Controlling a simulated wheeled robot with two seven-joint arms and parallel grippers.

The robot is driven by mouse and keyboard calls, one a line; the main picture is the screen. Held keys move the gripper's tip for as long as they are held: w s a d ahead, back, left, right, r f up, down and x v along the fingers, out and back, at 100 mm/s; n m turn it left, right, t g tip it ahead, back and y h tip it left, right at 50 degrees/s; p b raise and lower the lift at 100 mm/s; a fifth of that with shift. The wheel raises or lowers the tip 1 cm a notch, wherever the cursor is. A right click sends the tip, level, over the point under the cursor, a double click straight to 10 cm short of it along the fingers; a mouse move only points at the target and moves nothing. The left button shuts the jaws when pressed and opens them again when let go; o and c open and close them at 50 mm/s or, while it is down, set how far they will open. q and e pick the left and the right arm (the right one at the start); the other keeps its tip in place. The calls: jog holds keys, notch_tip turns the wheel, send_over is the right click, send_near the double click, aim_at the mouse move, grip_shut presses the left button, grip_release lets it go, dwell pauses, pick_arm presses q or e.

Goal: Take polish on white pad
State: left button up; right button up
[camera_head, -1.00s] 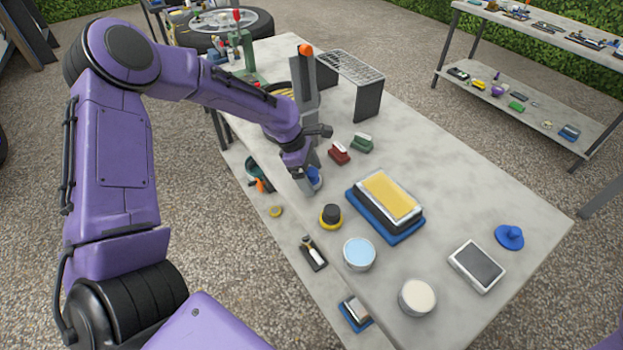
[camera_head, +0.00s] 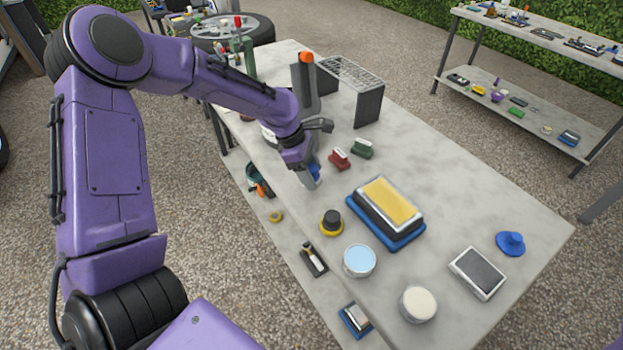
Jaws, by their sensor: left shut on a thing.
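My left gripper (camera_head: 311,183) is shut on a small blue thing (camera_head: 314,172), mostly hidden by the fingers, over the table's left edge. I cannot see a white pad face on it. A tub with light blue contents (camera_head: 359,260) and a tub with cream-white contents (camera_head: 418,303) stand open near the front edge, apart from the gripper. I cannot tell which holds the polish. A black-knobbed yellow round applicator (camera_head: 331,222) stands nearer the gripper. A blue round applicator (camera_head: 510,243) lies at the right. My right gripper is out of view.
The table (camera_head: 470,190) carries a yellow-topped block on a blue tray (camera_head: 418,238), a dark-screened device (camera_head: 478,272), red (camera_head: 339,159) and green (camera_head: 362,148) brushes, and a grated stand (camera_head: 368,105). The right middle is clear.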

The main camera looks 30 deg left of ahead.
pick_arm(q)
jog(key=s+d+r+p, duration=0.1)
jog(key=s+r+p, duration=0.6)
jog(key=s, duration=0.6)
notch_tip(320, 180, up, 2)
jog(key=shift+s+d+r, duration=0.15)
jog(key=shift+s, duration=0.25)
jog(key=shift+o, duration=0.7)
jog(key=shift+w, duration=0.15)
